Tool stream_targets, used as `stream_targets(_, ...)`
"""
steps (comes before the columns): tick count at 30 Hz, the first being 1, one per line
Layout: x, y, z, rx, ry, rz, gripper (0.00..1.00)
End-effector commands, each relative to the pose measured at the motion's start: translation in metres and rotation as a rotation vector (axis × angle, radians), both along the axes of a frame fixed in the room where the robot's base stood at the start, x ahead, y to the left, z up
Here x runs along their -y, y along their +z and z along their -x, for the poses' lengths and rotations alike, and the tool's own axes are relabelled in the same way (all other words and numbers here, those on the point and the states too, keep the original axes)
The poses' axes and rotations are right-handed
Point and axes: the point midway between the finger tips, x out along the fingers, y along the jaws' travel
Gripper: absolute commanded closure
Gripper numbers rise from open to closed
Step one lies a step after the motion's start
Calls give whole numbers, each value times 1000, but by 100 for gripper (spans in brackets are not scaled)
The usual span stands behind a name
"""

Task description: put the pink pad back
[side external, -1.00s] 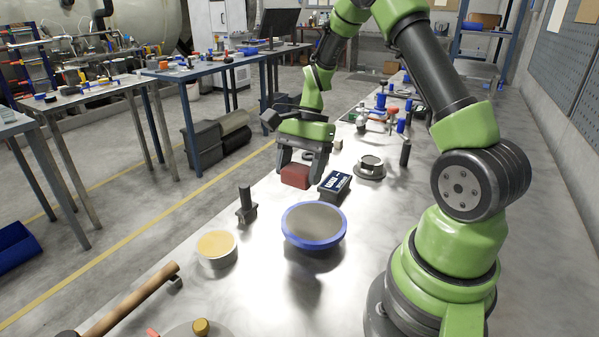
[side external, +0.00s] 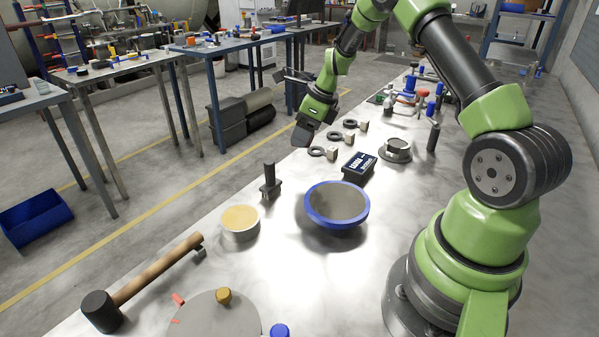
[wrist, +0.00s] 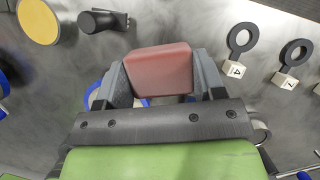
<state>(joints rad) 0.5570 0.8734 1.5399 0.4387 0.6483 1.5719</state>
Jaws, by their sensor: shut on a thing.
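The pink pad (wrist: 158,70), a dull red-pink block, is between the two grey fingers of my gripper (wrist: 160,72) in the wrist view. The fingers are shut on its sides. In the side external view my gripper (side external: 306,132) is turned edge-on, over the left edge of the bench beside the ring-topped pieces. The pad is hidden there behind the gripper. I cannot tell its height above the bench or what lies under it.
Ring-topped numbered pieces (side external: 332,153) stand right of my gripper. A labelled black box (side external: 359,166), a blue-rimmed bowl (side external: 312,213), a black upright holder (side external: 270,183), a yellow-topped tin (side external: 240,232) and a hammer (side external: 150,275) are on the bench. Bare bench lies between them.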

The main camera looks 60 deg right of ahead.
Motion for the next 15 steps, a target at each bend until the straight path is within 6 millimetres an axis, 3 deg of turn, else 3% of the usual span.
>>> stream_targets(6, 13, -1, -20, 0, -252, 1, 59)
stream_targets(11, 18, -2, -25, -1, -334, -1, 59)
stream_targets(15, 18, -24, -25, -7, -356, -4, 59)
